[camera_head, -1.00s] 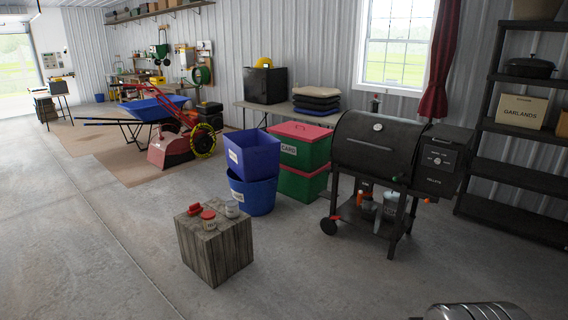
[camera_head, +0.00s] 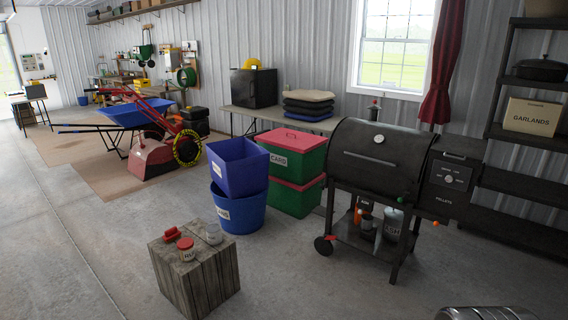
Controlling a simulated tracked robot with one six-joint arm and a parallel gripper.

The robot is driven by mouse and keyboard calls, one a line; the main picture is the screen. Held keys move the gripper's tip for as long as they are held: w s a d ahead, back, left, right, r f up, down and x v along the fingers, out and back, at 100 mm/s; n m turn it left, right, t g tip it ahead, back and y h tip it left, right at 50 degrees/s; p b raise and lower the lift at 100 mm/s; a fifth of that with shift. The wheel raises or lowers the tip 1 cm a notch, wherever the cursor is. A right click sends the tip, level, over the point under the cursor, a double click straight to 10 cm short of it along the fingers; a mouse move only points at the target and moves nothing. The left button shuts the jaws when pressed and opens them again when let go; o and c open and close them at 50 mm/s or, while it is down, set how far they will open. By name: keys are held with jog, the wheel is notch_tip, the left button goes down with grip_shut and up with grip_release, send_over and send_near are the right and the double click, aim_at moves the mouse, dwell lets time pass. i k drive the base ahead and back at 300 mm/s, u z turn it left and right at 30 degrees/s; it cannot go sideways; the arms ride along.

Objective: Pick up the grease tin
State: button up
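No label reading grease can be made out. A small grey tin (camera_head: 214,233) stands on a wooden block (camera_head: 197,282) at the lower left, beside a red-lidded jar (camera_head: 187,250) and a small red object (camera_head: 171,234). A dark can (camera_head: 366,222) stands on the lower shelf of a black grill (camera_head: 380,155), beside a pail (camera_head: 392,224) and an orange-topped bottle (camera_head: 359,213). I cannot tell which of these is the grease tin. My gripper's fingers are not in view, and nothing shows as held.
A blue bin (camera_head: 238,214) and a red-lidded green crate (camera_head: 290,160) stand between the block and the grill. A dark shelf rack (camera_head: 520,200) is at the right. A red machine (camera_head: 150,160) and blue wheelbarrow (camera_head: 125,115) are farther back. Concrete floor (camera_head: 80,270) is open at left and in front.

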aim_at(214, 233)
jog(key=u, duration=0.15)
jog(key=i, duration=1.8)
jog(key=u, duration=0.75)
jog(key=i, duration=0.75)
jog(key=u, duration=1.05)
jog(key=i, duration=1)
jog(key=u, duration=0.5)
